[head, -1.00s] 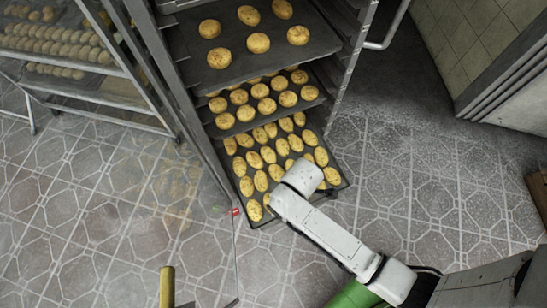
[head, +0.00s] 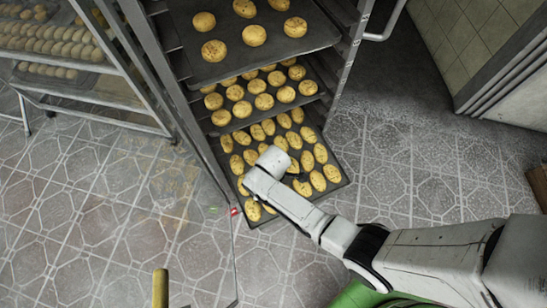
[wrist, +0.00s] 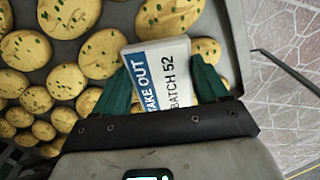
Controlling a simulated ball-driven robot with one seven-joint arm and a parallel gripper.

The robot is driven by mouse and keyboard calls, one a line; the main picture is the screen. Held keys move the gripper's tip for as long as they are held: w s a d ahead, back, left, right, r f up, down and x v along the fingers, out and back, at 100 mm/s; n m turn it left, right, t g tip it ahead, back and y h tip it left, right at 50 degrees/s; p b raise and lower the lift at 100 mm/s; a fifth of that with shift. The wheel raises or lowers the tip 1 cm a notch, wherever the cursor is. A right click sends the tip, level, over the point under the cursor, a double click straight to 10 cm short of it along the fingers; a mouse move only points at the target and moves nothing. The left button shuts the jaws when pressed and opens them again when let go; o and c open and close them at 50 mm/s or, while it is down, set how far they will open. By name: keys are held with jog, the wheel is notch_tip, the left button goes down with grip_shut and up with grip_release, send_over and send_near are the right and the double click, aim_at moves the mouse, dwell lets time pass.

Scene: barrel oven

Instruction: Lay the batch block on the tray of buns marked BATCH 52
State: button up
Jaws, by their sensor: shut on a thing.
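The batch block (wrist: 157,58) is a flat white piece with a blue band, reading "TAKE OUT" and "BATCH 52". In the wrist view my gripper (wrist: 163,76) is shut on it between two green fingers. Behind the block are golden buns with green flecks (wrist: 75,68) on a grey tray (wrist: 227,30). In the head view my arm reaches over the lowest tray in sight (head: 335,187), which holds rows of oval buns. The arm hides my gripper and the block there. I see no readable batch mark on any tray. I cannot tell whether the block touches the buns.
Two trays of round buns, the top one (head: 318,42) and a middle one (head: 206,122), sit above in the metal rack (head: 350,75). Another rack with buns (head: 103,68) stands at the left. A yellow post (head: 160,288) rises at the bottom.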

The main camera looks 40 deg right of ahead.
jog(key=shift+f, duration=0.2)
jog(key=shift+f+b, duration=0.35)
jog(key=shift+f, duration=0.05)
jog(key=o, duration=1.1)
jog(key=shift+o, duration=0.2)
jog(key=shift+r, duration=0.2)
notch_tip(320, 180, up, 13)
jog(key=p, duration=0.3)
jog(key=shift+f, duration=0.2)
jog(key=s+d+r+m, duration=0.3)
jog(key=s+r+m, duration=0.2)
jog(key=s+r, duration=0.1)
jog(key=s+d+r+m+t, duration=0.1)
jog(key=s+d+r+m, duration=0.2)
jog(key=s+r+m, duration=0.3)
jog(key=s+r, duration=0.1)
jog(key=s, duration=0.2)
jog(key=shift+s+r, duration=0.2)
jog(key=shift+r, duration=0.05)
jog(key=shift+d, duration=0.1)
